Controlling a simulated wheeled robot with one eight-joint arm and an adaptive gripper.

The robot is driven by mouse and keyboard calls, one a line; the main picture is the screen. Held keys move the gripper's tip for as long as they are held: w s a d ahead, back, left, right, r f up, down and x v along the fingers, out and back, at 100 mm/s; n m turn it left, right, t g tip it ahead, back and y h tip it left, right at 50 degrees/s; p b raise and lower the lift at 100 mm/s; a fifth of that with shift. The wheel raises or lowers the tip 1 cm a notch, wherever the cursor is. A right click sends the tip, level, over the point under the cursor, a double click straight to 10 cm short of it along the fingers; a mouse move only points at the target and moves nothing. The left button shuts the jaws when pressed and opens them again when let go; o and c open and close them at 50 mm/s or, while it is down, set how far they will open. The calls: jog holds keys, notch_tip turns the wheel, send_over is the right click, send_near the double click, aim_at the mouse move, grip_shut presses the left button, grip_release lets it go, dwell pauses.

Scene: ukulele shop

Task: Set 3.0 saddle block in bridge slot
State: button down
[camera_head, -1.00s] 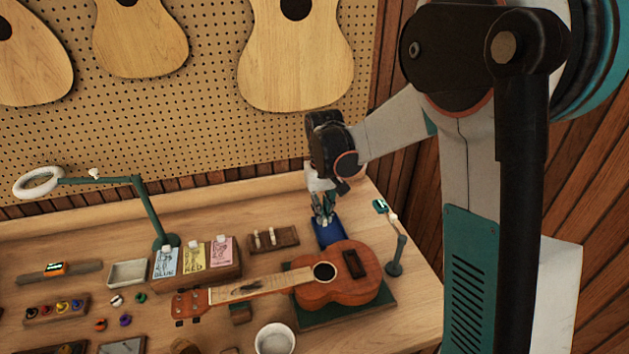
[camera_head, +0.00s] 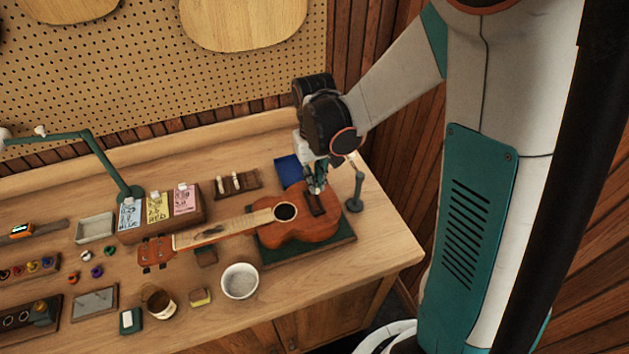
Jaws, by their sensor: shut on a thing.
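The ukulele (camera_head: 300,228) lies on a green mat (camera_head: 340,246) on the bench, its neck to the left. Its dark bridge (camera_head: 331,209) is at the right end of the body. My gripper (camera_head: 316,190) points down right at the bridge, over its upper left part. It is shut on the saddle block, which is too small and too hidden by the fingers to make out. I cannot tell whether the block touches the slot. A wooden holder (camera_head: 250,190) with small pale upright pieces stands behind the neck.
A blue pad (camera_head: 289,170) lies behind the ukulele. A small lamp-like stand (camera_head: 355,193) is close to my gripper's right. A white bowl (camera_head: 240,281) stands in front. Card stand (camera_head: 190,213) and lamp (camera_head: 125,186) are left. The bench's front right corner is clear.

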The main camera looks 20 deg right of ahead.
jog(key=shift+f+b, duration=0.2)
jog(key=shift+b, duration=0.6)
jog(key=shift+f, duration=0.1)
jog(key=shift+f+b, duration=2.3)
jog(key=shift+f, duration=0.75)
jog(key=c, duration=1.3)
grip_release()
jog(key=shift+r, duration=0.15)
jog(key=shift+r+p, duration=2.3)
jog(key=shift+r, duration=1.15)
